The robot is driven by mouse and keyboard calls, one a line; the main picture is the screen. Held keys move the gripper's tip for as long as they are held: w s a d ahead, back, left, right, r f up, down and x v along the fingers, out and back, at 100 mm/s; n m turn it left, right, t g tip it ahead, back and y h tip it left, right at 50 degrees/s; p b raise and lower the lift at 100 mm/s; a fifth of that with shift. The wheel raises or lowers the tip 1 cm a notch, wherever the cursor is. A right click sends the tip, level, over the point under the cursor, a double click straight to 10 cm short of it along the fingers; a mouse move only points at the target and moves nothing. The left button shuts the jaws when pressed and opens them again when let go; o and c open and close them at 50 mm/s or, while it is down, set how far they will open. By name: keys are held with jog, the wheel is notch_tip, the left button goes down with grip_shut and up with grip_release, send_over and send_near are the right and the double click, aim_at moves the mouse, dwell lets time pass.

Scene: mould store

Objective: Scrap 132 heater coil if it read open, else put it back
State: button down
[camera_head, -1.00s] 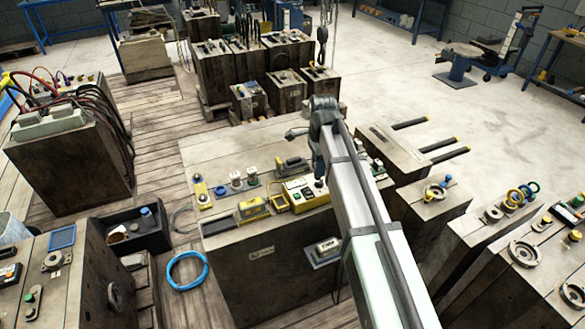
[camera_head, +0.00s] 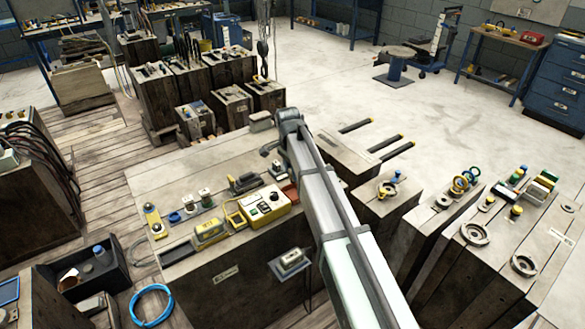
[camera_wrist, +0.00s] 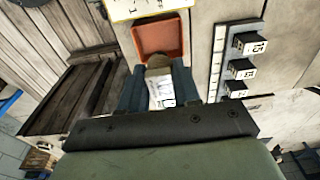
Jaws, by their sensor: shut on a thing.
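My gripper (camera_wrist: 158,88) shows in the wrist view with its two blue-grey fingers shut on a small piece with a white printed label (camera_wrist: 161,95). A dull brown rounded part shows just past the label. I cannot read the label, so I cannot tell if this is the 132 heater coil. An orange-red open tray (camera_wrist: 163,36) lies just beyond the fingertips and looks empty. In the head view this tray (camera_head: 291,192) sits beside a yellow tester box (camera_head: 265,204), and the arm hides the gripper and held piece. I cannot read the tester's display.
In the wrist view, a pale strip (camera_wrist: 217,62) right of the tray carries several numbered dark blocks. In the head view, a black bin (camera_head: 122,270) stands at lower left beside a blue hose ring (camera_head: 150,305). Small parts crowd the wooden block's near edge; its back left is clear.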

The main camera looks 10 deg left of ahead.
jog(key=shift+f, duration=3.2)
jog(key=shift+c, duration=2)
grip_release()
jog(key=shift+r, duration=3.95)
